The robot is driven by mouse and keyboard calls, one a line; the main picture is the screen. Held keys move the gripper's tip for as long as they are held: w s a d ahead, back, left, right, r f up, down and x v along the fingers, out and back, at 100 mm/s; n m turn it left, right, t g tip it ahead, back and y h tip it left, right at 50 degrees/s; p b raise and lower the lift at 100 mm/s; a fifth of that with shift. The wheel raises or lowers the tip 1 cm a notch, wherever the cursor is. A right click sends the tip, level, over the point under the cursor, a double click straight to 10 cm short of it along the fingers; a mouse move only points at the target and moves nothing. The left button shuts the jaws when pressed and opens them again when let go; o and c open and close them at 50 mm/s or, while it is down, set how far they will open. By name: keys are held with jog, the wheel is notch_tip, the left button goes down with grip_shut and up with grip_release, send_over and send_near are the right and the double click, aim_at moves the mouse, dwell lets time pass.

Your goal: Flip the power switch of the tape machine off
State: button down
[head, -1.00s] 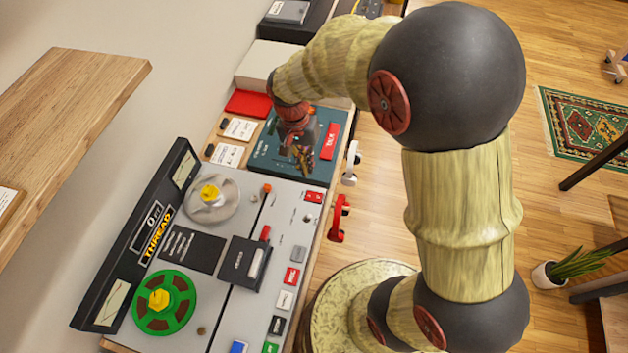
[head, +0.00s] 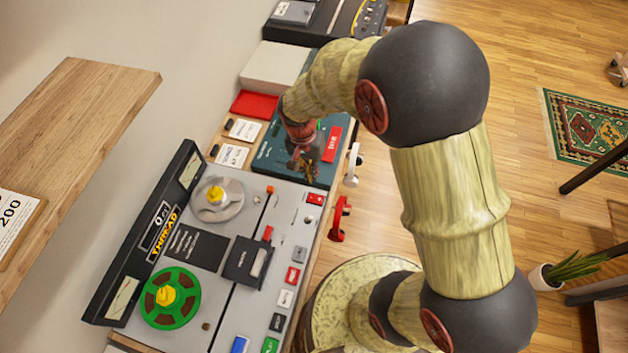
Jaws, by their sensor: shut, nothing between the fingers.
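The tape machine (head: 222,262) lies along the wall, with a green reel (head: 170,297) and a clear reel (head: 217,199) on its grey deck. A small red rocker switch (head: 315,198) sits at the deck's far right corner and looks like the power switch. Its lettering and position are too small to tell. My gripper (head: 306,172) is shut and empty. It points down over the teal panel, just beyond the machine's far edge and close to the red switch, apparently without touching it.
The teal panel (head: 268,155) with a red label (head: 332,144) lies under my gripper. A red tray (head: 254,104) and a white box (head: 272,66) stand beyond. White (head: 352,165) and red (head: 339,218) brackets stick out at the bench's right edge. A wooden shelf (head: 85,120) overhangs at left.

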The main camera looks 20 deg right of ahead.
aim_at(314, 198)
jog(key=f, duration=0.4)
jog(key=d+f+b, duration=0.1)
jog(key=f, duration=0.3)
jog(key=s+f+b, duration=0.1)
jog(key=f, duration=0.3)
jog(key=shift+d+f, duration=0.15)
jog(key=shift+f, duration=0.15)
jog(key=shift+s+d+f+b, duration=0.1)
jog(key=shift+d+f+b, duration=0.05)
jog(key=shift+f+b, duration=0.2)
jog(key=shift+w+a, duration=0.5)
jog(key=shift+a, duration=0.2)
jog(key=shift+r, duration=0.1)
